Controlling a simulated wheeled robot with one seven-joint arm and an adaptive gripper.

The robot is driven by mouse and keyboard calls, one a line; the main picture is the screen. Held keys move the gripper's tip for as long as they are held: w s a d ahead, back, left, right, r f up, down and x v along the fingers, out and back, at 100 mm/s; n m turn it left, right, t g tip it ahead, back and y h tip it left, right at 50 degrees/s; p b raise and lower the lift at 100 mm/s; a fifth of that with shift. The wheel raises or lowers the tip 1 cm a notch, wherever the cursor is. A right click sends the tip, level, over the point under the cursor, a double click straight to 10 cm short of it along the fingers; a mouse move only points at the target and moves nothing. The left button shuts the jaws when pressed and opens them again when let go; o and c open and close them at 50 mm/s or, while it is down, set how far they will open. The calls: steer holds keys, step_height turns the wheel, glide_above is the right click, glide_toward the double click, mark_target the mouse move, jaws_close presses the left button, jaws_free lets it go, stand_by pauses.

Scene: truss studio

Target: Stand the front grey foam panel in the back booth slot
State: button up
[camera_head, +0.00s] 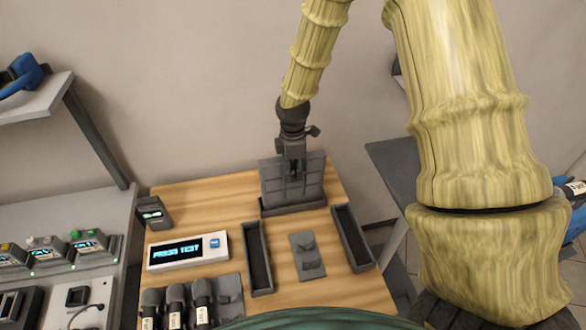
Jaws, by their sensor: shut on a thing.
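My gripper (294,170) points down over the back of the wooden table and is shut on the upper middle of a grey foam panel (273,181). The panel stands upright, with a blocky grid face. Its lower edge meets the dark back booth slot (294,208). I cannot tell how deep it sits in the slot. The left slot (258,258) and the right slot (352,238) are long dark troughs with no panel standing in them. My gripper covers part of the panel's middle.
A small grey plate with raised parts (307,256) lies between the side slots. A white "PRESS TEST" display (188,251), a small dark device (154,214) and a microphone tray (229,296) occupy the wooden table's (208,199) left side.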

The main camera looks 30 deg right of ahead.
steer(key=shift+f, duration=0.55)
steer(key=o, duration=0.9)
steer(key=shift+r, duration=0.1)
steer(key=shift+r+p, duration=4.2)
steer(key=shift+r, duration=1.25)
steer(key=shift+s+f, duration=0.1)
